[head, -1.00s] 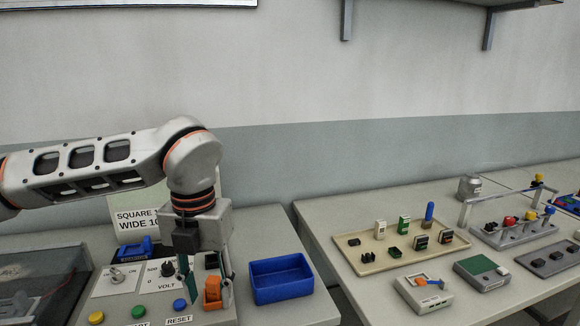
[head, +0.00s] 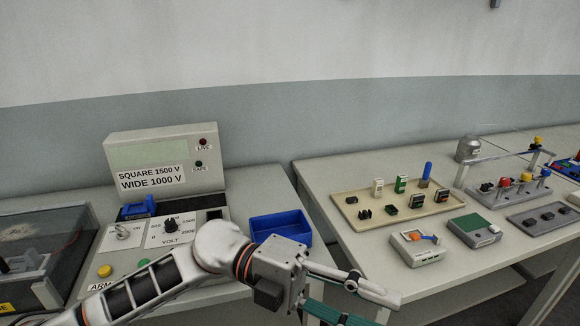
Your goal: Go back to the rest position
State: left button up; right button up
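My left arm comes in from the lower left, and its gripper (head: 372,305) points right, in front of the gap between the two tables. Its two fingers are spread apart with nothing visible between them. The gripper is clear of the control panel (head: 133,256) and in front of the blue bin (head: 307,240). My arm hides the panel's lower right part, and the orange piece seen there earlier is out of sight. My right gripper is not in view.
A display box (head: 117,149) stands behind the panel. On the right table, a beige tray (head: 345,208) holds small connectors. A grey box with an orange lever (head: 412,255) and a green-topped box (head: 468,226) sit near the front edge, right of my gripper.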

pick_arm(q)
jog(key=w+a+r+n+t+h, duration=0.1)
jog(key=w+a+n+t+h, duration=0.2)
jog(key=w+n+t+h, duration=0.7)
jog(key=w+a+f+n+t+y, duration=0.3)
jog(key=a+f+n+t+y, duration=0.25)
jog(key=f+n+t, duration=0.2)
jog(key=w+a+f+n+t+y, duration=0.45)
jog(key=f+n+t+y, duration=0.2)
jog(key=n, duration=0.25)
jog(key=s+a+f+n+y, duration=0.3)
jog(key=a+f+y, duration=0.15)
jog(key=f, duration=0.45)
jog(key=s+a+f+n+y, duration=0.2)
jog(key=a+f+n+y, duration=0.3)
jog(key=f, duration=0.4)
jog(key=s+a+f+g+y, duration=0.1)
jog(key=s+a+f+g, duration=0.1)
jog(key=s+a+f, duration=0.2)
jog(key=s+a+f+g+y, duration=0.1)
jog(key=s+a+f+g, duration=0.2)
jog(key=s+f, duration=0.4)
jog(key=shift+s+a+f+n, duration=0.35)
jog(key=shift+a+f+n, duration=0.1)
jog(key=shift+a+f, duration=0.35)
jog(key=shift+d, duration=0.1)
jog(key=shift+c, duration=0.4)
